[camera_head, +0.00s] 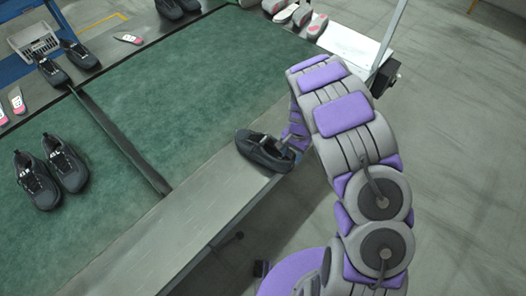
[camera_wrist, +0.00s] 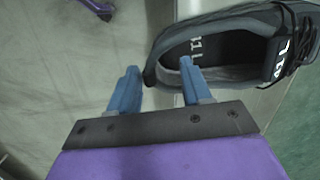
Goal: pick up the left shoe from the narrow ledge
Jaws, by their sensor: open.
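A dark grey shoe (camera_head: 262,149) lies on the narrow grey metal ledge (camera_head: 165,235), near the ledge's far right end. In the wrist view the shoe (camera_wrist: 228,28) fills the upper right, with its collar opening towards me and black laces at the right. My gripper (camera_head: 290,142) is at the shoe's heel end, partly hidden by my arm in the head view. In the wrist view my gripper (camera_wrist: 158,78) is open, with two blue fingers. The right finger overlaps the shoe's opening and the left finger is outside the heel. The heel wall lies between them.
A green mat surface (camera_head: 200,100) lies beyond the ledge. A pair of dark shoes (camera_head: 52,172) stands on it at the left. Another pair (camera_head: 66,62) and a white crate (camera_head: 34,38) are at the upper left. A white panel (camera_head: 350,45) is behind my arm. Floor at the right is clear.

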